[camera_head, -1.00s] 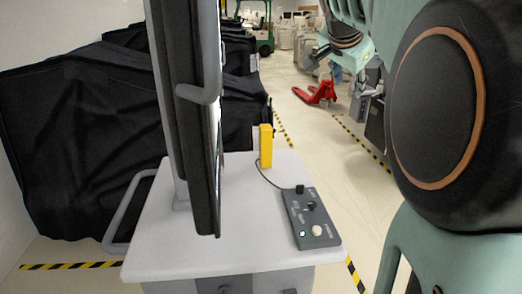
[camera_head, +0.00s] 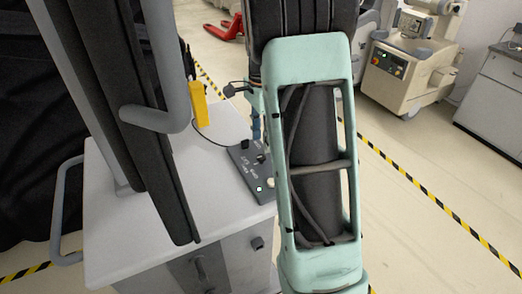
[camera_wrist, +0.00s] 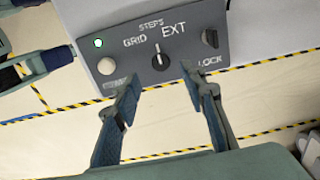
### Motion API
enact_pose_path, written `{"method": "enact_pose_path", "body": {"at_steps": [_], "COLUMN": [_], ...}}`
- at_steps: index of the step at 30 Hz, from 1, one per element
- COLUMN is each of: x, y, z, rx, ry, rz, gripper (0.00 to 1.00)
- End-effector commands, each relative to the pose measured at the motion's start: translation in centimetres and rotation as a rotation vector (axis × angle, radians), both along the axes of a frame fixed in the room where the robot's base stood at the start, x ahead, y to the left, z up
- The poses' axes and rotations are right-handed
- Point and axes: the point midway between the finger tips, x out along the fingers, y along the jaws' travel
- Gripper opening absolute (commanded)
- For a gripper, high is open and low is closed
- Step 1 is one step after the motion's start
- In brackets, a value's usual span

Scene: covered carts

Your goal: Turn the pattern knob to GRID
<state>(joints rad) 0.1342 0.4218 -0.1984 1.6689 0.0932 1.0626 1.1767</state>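The grey control box (camera_wrist: 140,38) lies on the cart top; it also shows in the head view (camera_head: 241,158), partly behind my arm. Its round black pattern knob (camera_wrist: 160,62) sits mid-panel in the wrist view, among the labels GRID, STEPS and EXT. The knob's white line points up toward STEPS, between GRID on the left and EXT on the right. My gripper (camera_wrist: 160,77) is open and empty. Its two blue-padded fingers are on either side of the knob in the picture, apart from it. In the head view my arm hides most of the gripper.
The panel also has a pale round button (camera_wrist: 106,66), a lit green lamp (camera_wrist: 98,43) and a black switch (camera_wrist: 209,38) near LOCK. A yellow block (camera_head: 199,105) stands on the white cart top (camera_head: 130,215). A dark screen (camera_head: 125,110) rises on the left.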

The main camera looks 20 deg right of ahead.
Motion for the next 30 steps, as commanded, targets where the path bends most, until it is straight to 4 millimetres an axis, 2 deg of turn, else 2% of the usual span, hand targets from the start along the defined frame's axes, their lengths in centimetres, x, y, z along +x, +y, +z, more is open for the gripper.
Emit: {"method": "enact_pose_path", "body": {"at_steps": [3, 9, 14, 21, 30], "x": [-0.1, 0.0, 0.0, 0.1, 0.1], "y": [0.0, 0.0, 0.0, 0.0, 0.0], "z": [-2.3, -4.9, -5.7, -5.7, -5.7], "rx": [0.001, -0.001, -0.001, -0.002, -0.002], "ry": [0.003, -0.001, -0.001, -0.002, -0.002], "rz": [0.0, 0.0, 0.0, 0.001, 0.001], "gripper": [0.39, 0.39, 0.39, 0.39, 0.07]}}
